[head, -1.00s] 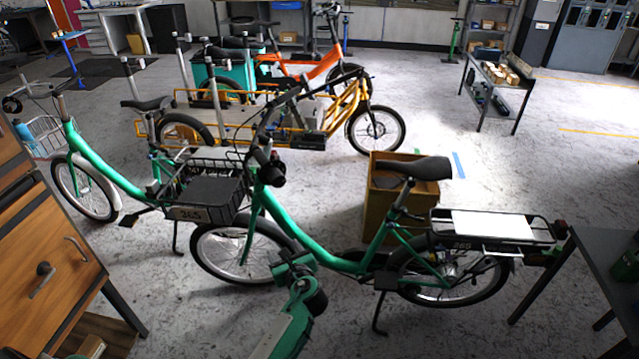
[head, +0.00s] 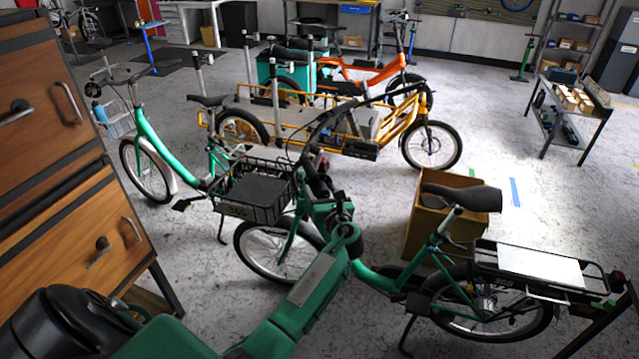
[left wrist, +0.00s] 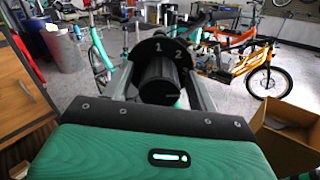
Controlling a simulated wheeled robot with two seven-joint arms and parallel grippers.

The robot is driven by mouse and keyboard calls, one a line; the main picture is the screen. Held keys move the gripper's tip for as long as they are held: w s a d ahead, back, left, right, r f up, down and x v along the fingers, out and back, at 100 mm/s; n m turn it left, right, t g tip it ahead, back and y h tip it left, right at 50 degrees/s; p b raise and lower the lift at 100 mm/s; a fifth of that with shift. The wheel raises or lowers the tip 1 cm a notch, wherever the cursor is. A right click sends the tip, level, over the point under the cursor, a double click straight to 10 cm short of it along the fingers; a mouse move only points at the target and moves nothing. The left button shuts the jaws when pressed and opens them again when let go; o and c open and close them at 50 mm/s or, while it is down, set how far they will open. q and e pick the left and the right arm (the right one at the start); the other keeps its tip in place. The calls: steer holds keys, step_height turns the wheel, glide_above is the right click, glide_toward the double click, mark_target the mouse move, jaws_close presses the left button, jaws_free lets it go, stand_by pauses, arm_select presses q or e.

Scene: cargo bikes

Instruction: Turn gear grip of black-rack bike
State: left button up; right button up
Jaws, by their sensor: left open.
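The near green bike (head: 372,277) has a black rear rack (head: 484,262) with a white plate on it. Its handlebar end is at the middle of the head view, mostly behind my left gripper (head: 322,192). In the left wrist view the black gear grip (left wrist: 159,82) points towards the camera, below a dark dial marked 1 and 2 (left wrist: 166,50). My left gripper is open, with one finger on each side of the grip. I cannot tell whether the fingers touch it. My right gripper is not in view.
A wooden drawer cabinet (head: 75,180) stands close at the left. A second green bike (head: 158,150) and a yellow cargo bike (head: 392,128) stand behind. An open cardboard box (head: 425,222) is behind the near bike.

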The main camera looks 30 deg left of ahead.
arm_select(q)
steer(key=shift+x, duration=1.3)
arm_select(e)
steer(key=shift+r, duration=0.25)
arm_select(q)
steer(key=shift+d, duration=0.1)
steer(key=c, duration=1)
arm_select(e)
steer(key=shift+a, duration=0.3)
